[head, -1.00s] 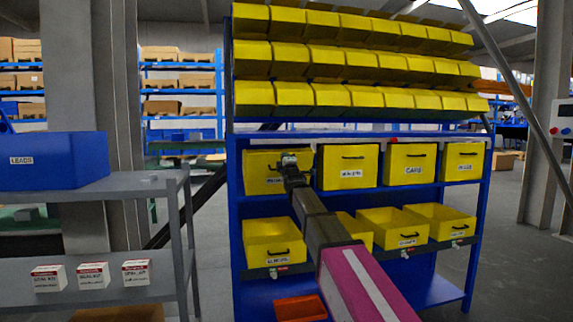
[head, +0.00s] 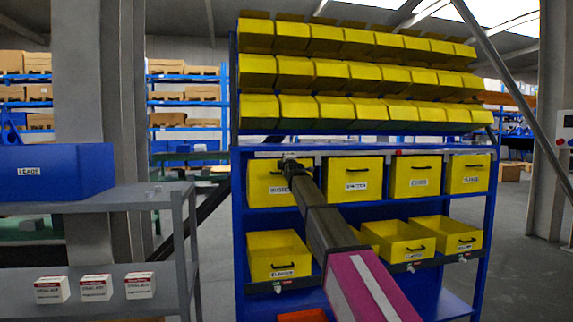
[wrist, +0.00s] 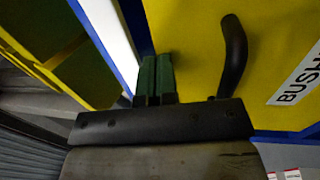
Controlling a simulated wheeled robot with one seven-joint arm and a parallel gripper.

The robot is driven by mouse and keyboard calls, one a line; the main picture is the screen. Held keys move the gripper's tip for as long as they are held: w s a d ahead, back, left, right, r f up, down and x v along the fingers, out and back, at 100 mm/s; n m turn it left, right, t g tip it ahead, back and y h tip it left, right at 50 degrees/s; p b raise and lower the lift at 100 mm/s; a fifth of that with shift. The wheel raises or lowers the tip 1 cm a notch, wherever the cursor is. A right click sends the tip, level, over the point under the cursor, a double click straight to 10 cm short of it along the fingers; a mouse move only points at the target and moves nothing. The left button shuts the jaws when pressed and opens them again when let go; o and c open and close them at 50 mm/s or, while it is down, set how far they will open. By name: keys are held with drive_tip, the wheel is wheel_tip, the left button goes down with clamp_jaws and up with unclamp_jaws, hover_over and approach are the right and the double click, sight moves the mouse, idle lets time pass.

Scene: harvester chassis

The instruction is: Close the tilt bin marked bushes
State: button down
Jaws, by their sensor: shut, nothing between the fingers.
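The yellow bushes bin (head: 262,185) is the leftmost bin of the upper bin row on the blue rack. Its front stands upright, about in line with its neighbours. My gripper (head: 290,162) is at the upper part of this front and hides part of it. In the wrist view the bin front (wrist: 195,35) carries a black handle (wrist: 233,60) and a white label (wrist: 300,75) whose visible part reads "BUSH". The green fingers of my gripper (wrist: 155,70) are together and empty, left of the handle. I cannot tell if they touch the bin.
More closed yellow bins (head: 356,175) stand to the right in the same row. Below, several bins (head: 275,258) are tilted open. Rows of small yellow bins (head: 345,75) hang above. A grey shelf (head: 110,197) with a blue box (head: 55,172) stands at left.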

drive_tip(key=shift+w+a+r+g, duration=0.2)
drive_tip(key=shift+w+a+g, duration=0.05)
drive_tip(key=shift+w+g, duration=0.15)
idle(0.3)
drive_tip(key=r+v, duration=0.1)
drive_tip(key=v, duration=1.4)
drive_tip(key=s+d+f+m+g+h, duration=0.1)
drive_tip(key=s+d+f+m+g, duration=0.3)
drive_tip(key=f, duration=0.9)
drive_tip(key=s+d+f+m+g+h, duration=0.1)
drive_tip(key=d+f+m+g, duration=0.3)
drive_tip(key=f, duration=0.8)
drive_tip(key=s+d+f+m+g+h, duration=0.1)
drive_tip(key=s+d+f+m+h, duration=0.15)
drive_tip(key=d+f, duration=0.7)
drive_tip(key=s+d+f+m+g, duration=0.3)
drive_tip(key=s+f+m+g, duration=0.1)
drive_tip(key=s+f, duration=0.9)
drive_tip(key=s+d+f+m+g, duration=0.4)
drive_tip(key=s+f+m+g, duration=0.1)
drive_tip(key=s+f, duration=0.7)
wheel_tip(320, 180, down, 2)
drive_tip(key=shift+s+f+m+h, duration=0.2)
drive_tip(key=shift+s+m+h, duration=0.15)
drive_tip(key=shift+m, duration=0.4)
drive_tip(key=shift+d, duration=0.1)
